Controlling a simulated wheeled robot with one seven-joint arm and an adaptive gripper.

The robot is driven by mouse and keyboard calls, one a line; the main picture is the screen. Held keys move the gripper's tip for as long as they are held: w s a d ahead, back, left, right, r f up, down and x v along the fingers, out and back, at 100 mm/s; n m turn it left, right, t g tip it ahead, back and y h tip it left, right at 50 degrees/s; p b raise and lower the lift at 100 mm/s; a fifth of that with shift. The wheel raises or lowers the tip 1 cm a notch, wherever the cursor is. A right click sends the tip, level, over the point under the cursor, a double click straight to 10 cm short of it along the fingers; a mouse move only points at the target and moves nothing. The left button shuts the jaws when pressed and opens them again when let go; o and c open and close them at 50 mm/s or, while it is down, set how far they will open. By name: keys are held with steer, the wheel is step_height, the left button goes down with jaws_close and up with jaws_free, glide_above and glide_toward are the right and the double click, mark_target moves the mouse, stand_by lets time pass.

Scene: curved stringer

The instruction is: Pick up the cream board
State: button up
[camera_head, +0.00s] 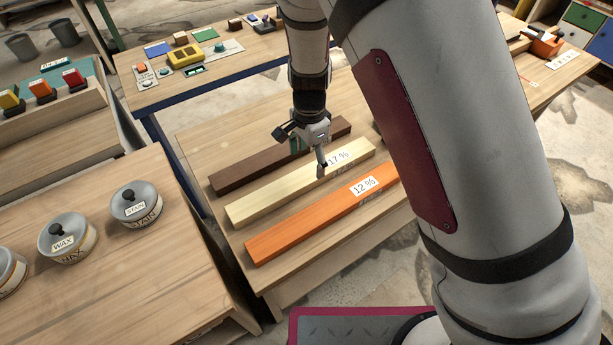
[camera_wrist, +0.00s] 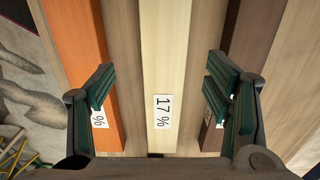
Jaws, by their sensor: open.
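The cream board (camera_head: 285,190) lies on the table between a dark brown board and an orange board, with a white "17 %" label on it. In the wrist view the cream board (camera_wrist: 163,60) runs up the middle of the picture, between the two fingers. My gripper (camera_head: 311,158) is over the boards near the label. In the wrist view my gripper (camera_wrist: 163,95) is open, with one green-padded finger over the orange board and the other over the brown board.
The orange board (camera_head: 310,222), labelled "12 %", lies in front, and the dark brown board (camera_head: 245,171) behind, with narrow gaps. Wax and stain tins (camera_head: 136,204) stand on a bench (camera_head: 150,260) at left. Another bench at the back holds a yellow device (camera_head: 185,56).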

mark_target(306, 175)
steer(key=shift+a+f, duration=0.2)
steer(key=shift+f, duration=1.45)
steer(key=shift+a+f, duration=0.2)
steer(key=shift+f, duration=1.45)
steer(key=c, duration=1.6)
steer(key=shift+w+r, duration=0.1)
